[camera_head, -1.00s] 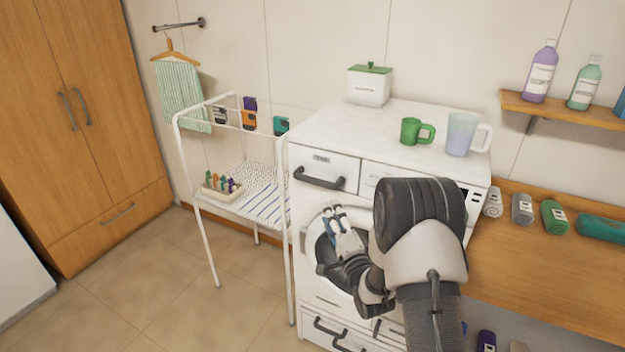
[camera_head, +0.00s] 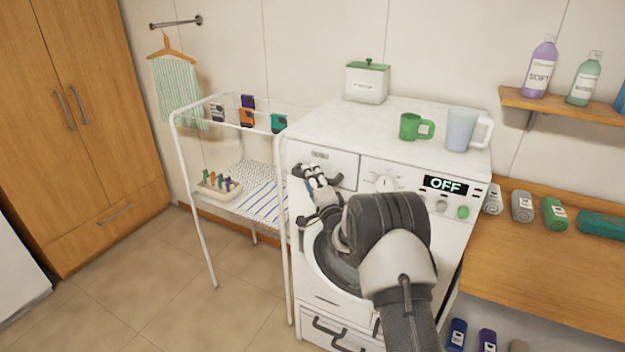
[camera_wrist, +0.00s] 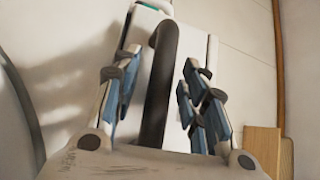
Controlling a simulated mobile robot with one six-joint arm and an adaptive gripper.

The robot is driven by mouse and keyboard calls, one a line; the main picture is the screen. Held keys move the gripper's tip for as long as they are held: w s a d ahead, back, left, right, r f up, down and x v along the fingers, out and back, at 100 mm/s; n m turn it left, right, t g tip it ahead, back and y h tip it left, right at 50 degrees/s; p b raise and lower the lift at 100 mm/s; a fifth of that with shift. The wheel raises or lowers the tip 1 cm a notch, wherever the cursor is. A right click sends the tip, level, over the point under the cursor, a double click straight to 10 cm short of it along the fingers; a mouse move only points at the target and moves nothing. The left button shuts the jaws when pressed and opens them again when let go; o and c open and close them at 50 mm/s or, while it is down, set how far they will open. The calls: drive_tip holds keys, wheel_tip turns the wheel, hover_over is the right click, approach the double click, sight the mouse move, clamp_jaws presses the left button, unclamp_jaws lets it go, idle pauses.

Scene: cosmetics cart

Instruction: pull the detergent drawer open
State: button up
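The detergent drawer (camera_head: 340,162) is the white front at the upper left of the washing machine (camera_head: 400,135), and it looks closed. Its dark bar handle (camera_wrist: 160,85) runs upright through the middle of the wrist view. In the head view the handle is mostly hidden behind my gripper (camera_head: 316,174), which is in front of the drawer. In the wrist view my gripper (camera_wrist: 160,108) is open, with blue-padded fingers on either side of the handle. A gap shows between the handle and the pads, wider on the left in part; contact is not visible.
A control panel with an OFF display (camera_head: 445,184) and knob (camera_head: 385,183) is right of the drawer. A white drying rack (camera_head: 181,150) stands close on the left. A green mug (camera_head: 409,127), a pitcher (camera_head: 461,130) and a lidded box (camera_head: 367,84) stand on top.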

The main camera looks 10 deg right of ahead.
clamp_jaws()
idle(0.5)
